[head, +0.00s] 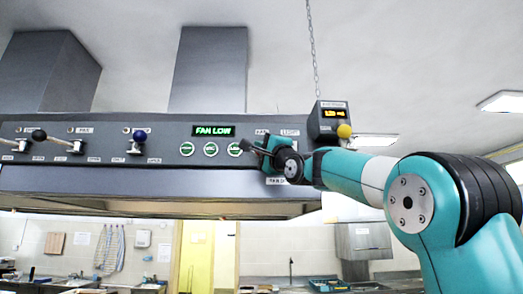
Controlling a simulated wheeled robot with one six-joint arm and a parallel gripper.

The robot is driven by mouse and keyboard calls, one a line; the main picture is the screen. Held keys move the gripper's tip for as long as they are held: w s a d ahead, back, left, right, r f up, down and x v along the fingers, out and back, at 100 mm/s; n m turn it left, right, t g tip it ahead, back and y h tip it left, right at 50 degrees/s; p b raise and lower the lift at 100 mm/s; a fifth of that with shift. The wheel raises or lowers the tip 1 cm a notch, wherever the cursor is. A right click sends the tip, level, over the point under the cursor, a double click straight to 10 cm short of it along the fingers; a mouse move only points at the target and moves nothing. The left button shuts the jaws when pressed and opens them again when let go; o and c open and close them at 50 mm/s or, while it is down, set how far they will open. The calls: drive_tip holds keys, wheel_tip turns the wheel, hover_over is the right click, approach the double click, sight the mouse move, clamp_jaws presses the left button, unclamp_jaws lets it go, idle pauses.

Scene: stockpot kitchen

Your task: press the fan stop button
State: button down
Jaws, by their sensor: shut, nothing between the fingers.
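The fan controls are on the grey hood panel. A lit display (213,131) reads FAN LOW in green. My gripper and wrist hide the panel just right of the buttons.
Lever switches with a black knob (39,135) and a blue knob (140,135) stick out at the left.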

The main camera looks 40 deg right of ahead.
drive_tip(key=shift+w+d, duration=0.25)
drive_tip(key=shift+w, duration=0.1)
idle(0.5)
idle(0.3)
drive_tip(key=shift+s+a+b, duration=0.45)
drive_tip(key=shift+s+b, duration=0.1)
drive_tip(key=shift+s, duration=0.15)
drive_tip(key=shift+s+a+b, duration=0.7)
drive_tip(key=shift+s, duration=0.35)
drive_tip(key=shift+s+a+b, duration=0.7)
drive_tip(key=shift+s, duration=0.3)
